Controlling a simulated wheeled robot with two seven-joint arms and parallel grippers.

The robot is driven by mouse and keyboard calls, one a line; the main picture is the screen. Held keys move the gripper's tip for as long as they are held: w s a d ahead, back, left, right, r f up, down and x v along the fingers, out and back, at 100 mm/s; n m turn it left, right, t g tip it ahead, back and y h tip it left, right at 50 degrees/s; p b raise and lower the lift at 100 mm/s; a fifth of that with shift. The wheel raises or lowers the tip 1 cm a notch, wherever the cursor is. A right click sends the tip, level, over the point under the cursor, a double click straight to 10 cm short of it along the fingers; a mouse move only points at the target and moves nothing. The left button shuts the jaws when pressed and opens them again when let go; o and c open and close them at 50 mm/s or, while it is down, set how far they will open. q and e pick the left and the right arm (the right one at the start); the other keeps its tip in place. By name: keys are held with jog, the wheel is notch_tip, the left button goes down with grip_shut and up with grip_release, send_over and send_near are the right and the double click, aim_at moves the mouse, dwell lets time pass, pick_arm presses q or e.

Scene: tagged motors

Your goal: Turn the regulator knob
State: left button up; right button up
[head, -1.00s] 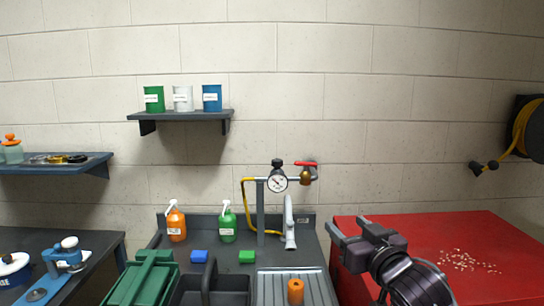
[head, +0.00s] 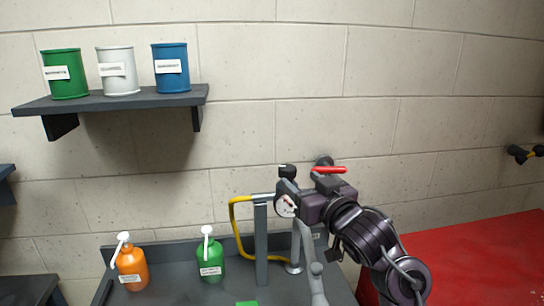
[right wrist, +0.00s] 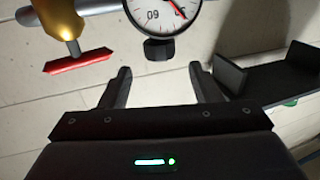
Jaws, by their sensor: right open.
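The regulator's round gauge (head: 285,206) is partly covered by my right gripper in the head view. Its black knob (head: 287,170) shows above the gauge. In the right wrist view, which looks upside down, the gauge (right wrist: 165,12) is at the top edge and the black knob (right wrist: 159,50) hangs below it. My right gripper (head: 291,192) is open and empty. In the wrist view the knob lies in line with the gap between its two fingers (right wrist: 160,78), just beyond the tips, with no contact visible. My left gripper is out of view.
A red-handled valve (head: 328,170) sits right beside the regulator; its lever also shows in the wrist view (right wrist: 78,60). A yellow hose (head: 236,225) and grey post (head: 261,245) stand left. Soap bottles (head: 210,260) and a shelf (head: 115,101) are further left.

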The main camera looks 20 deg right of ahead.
aim_at(291, 171)
jog(key=shift+w, duration=0.35)
jog(key=shift+w+b, duration=0.55)
jog(key=shift+b, duration=0.1)
jog(key=w+b, duration=0.2)
jog(key=w, duration=0.3)
jog(key=shift+w+r, duration=0.1)
jog(key=shift+w, duration=0.35)
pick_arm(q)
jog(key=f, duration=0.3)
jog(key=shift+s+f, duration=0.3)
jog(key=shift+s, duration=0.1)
pick_arm(e)
jog(key=shift+s+r, duration=0.1)
